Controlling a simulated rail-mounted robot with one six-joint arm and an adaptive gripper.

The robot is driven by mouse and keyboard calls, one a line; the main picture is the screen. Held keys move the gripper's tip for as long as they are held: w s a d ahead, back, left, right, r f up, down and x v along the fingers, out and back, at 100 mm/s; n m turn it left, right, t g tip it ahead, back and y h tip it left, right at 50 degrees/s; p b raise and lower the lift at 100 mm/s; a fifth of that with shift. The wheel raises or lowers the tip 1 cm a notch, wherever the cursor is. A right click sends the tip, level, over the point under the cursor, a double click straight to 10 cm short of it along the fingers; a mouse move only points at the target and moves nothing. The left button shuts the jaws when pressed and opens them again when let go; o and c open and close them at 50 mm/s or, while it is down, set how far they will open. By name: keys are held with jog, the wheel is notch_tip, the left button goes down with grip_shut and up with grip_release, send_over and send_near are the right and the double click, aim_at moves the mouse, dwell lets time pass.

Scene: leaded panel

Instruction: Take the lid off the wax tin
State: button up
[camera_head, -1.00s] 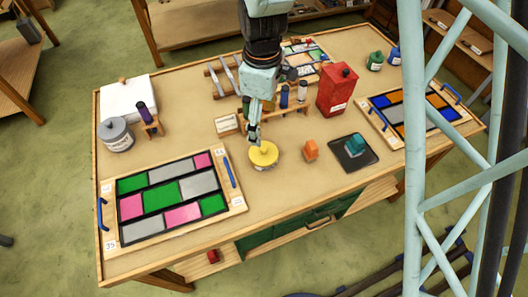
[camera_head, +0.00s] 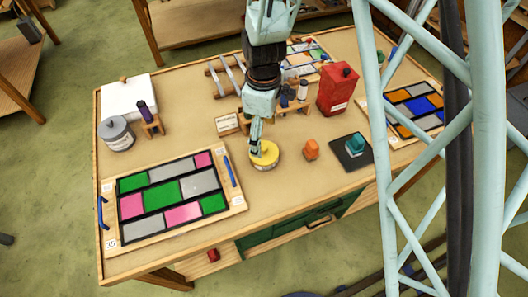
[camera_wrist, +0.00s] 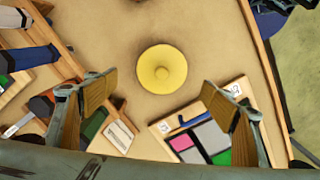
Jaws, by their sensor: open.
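The yellow wax tin (camera_head: 265,156) stands on the bench, right of the panel with green and pink panes. In the wrist view its round yellow lid (camera_wrist: 162,70) has a small raised knob in the middle, and the lid sits on the tin. My gripper (camera_head: 256,150) is just over the left side of the tin in the head view. In the wrist view my gripper (camera_wrist: 158,84) is open, with the lid showing past and between its two fingertips. Nothing is held. I cannot tell the exact height of the fingertips above the knob.
A red can (camera_head: 338,90) and a wooden rack with bottles stand behind. The pink-green panel (camera_head: 150,228) lies to the left. Bench in front is clear.

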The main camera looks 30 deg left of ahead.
aim_at(264, 148)
jog(key=shift+f, duration=0.9)
jog(key=shift+s+d+f, duration=0.1)
jog(key=shift+f, duration=0.65)
jog(key=shift+s+d+f, duration=0.1)
jog(key=shift+f, duration=1.75)
jog(key=shift+c, duration=0.6)
jog(key=c, duration=1)
jog(key=shift+c, duration=0.2)
